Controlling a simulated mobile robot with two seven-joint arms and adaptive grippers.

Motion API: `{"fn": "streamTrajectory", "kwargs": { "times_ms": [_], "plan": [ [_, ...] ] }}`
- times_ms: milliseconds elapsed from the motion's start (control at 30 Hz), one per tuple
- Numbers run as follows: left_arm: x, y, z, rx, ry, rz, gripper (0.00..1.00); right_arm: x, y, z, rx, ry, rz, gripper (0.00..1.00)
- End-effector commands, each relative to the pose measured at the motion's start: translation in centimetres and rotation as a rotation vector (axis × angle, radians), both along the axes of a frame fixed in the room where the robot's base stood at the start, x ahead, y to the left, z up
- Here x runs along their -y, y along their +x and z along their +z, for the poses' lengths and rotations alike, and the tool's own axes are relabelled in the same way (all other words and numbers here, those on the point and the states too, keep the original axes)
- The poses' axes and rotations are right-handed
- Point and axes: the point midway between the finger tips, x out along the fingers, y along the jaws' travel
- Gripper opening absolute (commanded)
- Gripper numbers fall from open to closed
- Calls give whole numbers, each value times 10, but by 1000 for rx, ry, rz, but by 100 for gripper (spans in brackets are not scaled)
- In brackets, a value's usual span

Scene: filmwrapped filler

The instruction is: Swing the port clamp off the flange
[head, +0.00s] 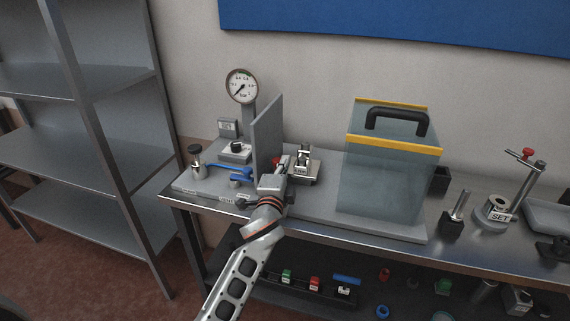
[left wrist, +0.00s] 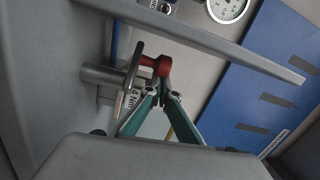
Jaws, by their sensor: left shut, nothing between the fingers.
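My left gripper (head: 284,164) is at the right side of an upright grey panel (head: 267,135) on the bench. In the left wrist view, its teal-lined fingers (left wrist: 160,92) come together with nothing held between them. A red knob (left wrist: 158,65) lies just beyond the fingertips; I cannot tell whether they touch it. The red part also shows beside the gripper in the head view (head: 276,161). A flat metal bar (left wrist: 130,80) and a grey stub (left wrist: 98,73) sit beside the knob, apparently parts of the clamp and flange. The gripper partly hides this area. My right gripper is out of view.
A small metal fixture (head: 303,165) stands just right of the gripper. A clear box with yellow edges (head: 385,180) stands farther right. A pressure gauge (head: 242,86) and a blue-handled valve (head: 230,170) are left of the panel. Shelving (head: 80,90) stands at the left.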

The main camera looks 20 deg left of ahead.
Motion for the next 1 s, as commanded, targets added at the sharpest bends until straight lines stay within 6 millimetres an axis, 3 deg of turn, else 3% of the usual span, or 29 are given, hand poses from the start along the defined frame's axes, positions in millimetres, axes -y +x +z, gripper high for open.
{"fn": "streamTrajectory", "kwargs": {
  "times_ms": [1000],
  "plan": [
    [-2,2,0,-1,0,40,0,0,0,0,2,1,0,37]
  ]
}}
